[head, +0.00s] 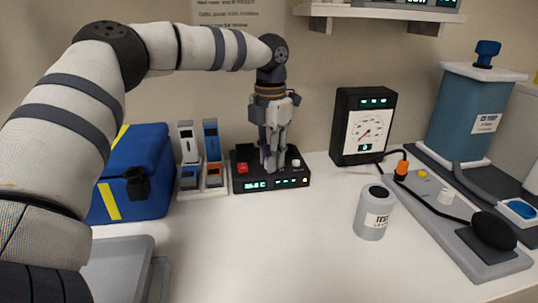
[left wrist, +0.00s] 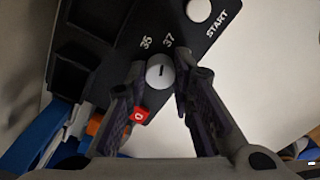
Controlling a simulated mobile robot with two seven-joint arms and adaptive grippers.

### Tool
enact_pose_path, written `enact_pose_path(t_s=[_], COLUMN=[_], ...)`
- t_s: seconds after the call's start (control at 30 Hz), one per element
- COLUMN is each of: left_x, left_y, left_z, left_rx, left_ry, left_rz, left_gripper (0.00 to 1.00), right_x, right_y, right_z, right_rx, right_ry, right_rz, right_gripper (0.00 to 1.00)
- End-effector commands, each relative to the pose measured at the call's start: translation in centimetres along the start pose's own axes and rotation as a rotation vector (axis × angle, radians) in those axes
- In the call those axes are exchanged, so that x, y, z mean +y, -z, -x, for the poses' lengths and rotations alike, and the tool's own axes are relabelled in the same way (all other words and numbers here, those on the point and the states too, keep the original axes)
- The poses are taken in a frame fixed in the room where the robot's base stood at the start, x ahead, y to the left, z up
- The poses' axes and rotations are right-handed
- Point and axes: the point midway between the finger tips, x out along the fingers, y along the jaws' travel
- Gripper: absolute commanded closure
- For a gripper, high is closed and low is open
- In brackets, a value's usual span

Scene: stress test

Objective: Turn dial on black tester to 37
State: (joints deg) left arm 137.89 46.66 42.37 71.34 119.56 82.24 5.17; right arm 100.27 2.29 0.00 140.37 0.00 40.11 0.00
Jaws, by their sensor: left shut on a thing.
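The black tester (head: 300,177) stands against the wall in the head view, with green digits on its front too small to read surely. My left gripper (head: 272,168) points down onto its top. In the left wrist view, the white round dial (left wrist: 160,71) sits between the fingertips of my left gripper (left wrist: 158,76), which is shut on it. A short dark mark shows on the dial, below the printed 35 and 37; which number it points at I cannot tell. My right gripper is not in view.
On the tester are a red button (head: 242,168) and a white START button (left wrist: 198,10). A blue bag (head: 150,155) and small devices (head: 213,172) stand left. A grey bottle (head: 374,214) and black gauge box (head: 345,125) stand right. The front middle table is clear.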

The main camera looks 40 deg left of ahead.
Motion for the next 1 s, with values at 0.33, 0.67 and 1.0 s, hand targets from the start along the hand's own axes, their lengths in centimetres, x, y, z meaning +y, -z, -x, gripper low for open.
enact_pose_path(t_s=[0.33, 0.67, 1.0], left_x=[-0.02, -0.04, -0.05], left_y=[-0.03, -0.04, -0.04], left_z=[0.02, 0.00, 0.00], left_rx=[-0.002, -0.001, -0.001], left_ry=[0.001, 0.001, 0.001], left_rz=[-0.138, -0.165, -0.164], left_gripper=[1.00, 1.00, 0.57], right_x=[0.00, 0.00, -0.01], right_y=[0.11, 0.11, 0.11], right_z=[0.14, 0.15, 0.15], right_rx=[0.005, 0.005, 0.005], right_ry=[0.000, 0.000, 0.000], right_rz=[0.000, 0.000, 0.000], right_gripper=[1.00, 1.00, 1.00])
